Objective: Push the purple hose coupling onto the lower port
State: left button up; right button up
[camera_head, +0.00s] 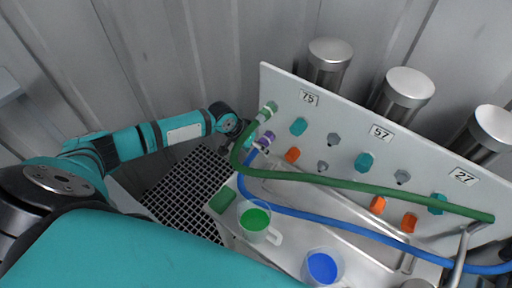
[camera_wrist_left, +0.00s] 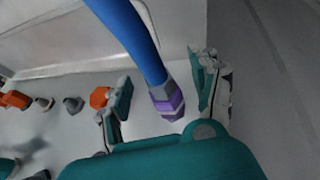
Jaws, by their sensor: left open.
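The purple hose coupling (camera_head: 266,138) is on the end of the blue hose (camera_head: 330,220), at the left end of the white panel (camera_head: 345,105), below the green coupling (camera_head: 269,109). In the left wrist view the purple coupling (camera_wrist_left: 168,101) sits between the two spread fingers of my left gripper (camera_wrist_left: 164,78), with a gap on each side. In the head view my left gripper (camera_head: 241,134) is just left of the coupling. The lower port is hidden, and I cannot tell how far the coupling is on it. My right gripper is not in view.
A green hose (camera_head: 350,184) crosses in front of the panel. Teal, orange and grey fittings stick out of the panel. A cup of green liquid (camera_head: 254,219) and one of blue (camera_head: 321,268) stand below. Metal vessels (camera_head: 404,92) stand behind. A black grating (camera_head: 184,194) lies left.

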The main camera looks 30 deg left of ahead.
pick_arm(q)
jog(key=shift+d, duration=0.1)
grip_shut()
dwell(0.5)
